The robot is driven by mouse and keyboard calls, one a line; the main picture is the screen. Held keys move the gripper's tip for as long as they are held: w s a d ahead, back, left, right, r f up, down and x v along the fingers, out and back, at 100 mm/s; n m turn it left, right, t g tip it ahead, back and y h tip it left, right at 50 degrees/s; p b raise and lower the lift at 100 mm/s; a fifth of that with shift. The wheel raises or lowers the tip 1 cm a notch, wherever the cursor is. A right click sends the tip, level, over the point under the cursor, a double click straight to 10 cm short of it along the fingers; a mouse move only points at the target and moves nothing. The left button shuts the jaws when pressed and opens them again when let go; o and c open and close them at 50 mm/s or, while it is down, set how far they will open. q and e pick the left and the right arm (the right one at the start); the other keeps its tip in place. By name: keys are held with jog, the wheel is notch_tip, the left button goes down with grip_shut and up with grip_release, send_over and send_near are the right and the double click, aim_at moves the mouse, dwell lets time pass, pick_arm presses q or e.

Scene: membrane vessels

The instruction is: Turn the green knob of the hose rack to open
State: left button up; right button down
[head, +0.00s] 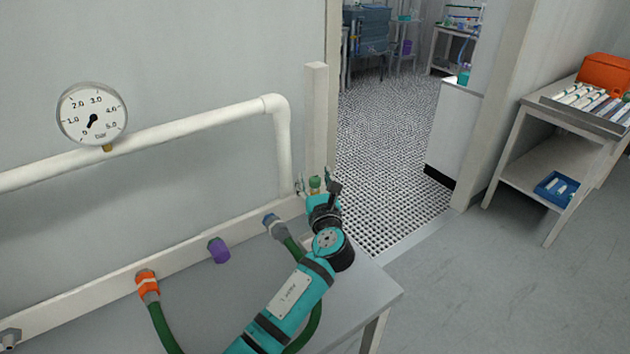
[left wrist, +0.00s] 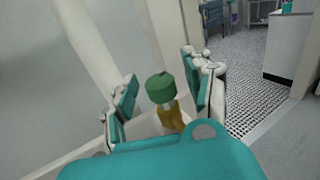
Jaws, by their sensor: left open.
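The green knob (head: 315,182) stands at the right end of the hose rack (head: 90,291), near the wall's corner post. In the left wrist view the green knob (left wrist: 160,88) sits on a brass stem (left wrist: 171,117). My left gripper (head: 318,187) is at the knob, with its arm coming from below. In the left wrist view the fingers of my left gripper (left wrist: 160,92) are apart, one on each side of the knob, with visible gaps. The wrist hides part of the fingers in the head view. My right gripper is not in view.
A pressure gauge (head: 92,115) and a white pipe (head: 190,127) run along the wall. Green hoses (head: 165,330) hang from an orange coupling (head: 147,283) and a grey coupling (head: 274,224). A purple cap (head: 219,250) sits between them. A doorway opens right of the post (head: 317,120).

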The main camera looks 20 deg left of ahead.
pick_arm(q)
jog(key=v, duration=1.2)
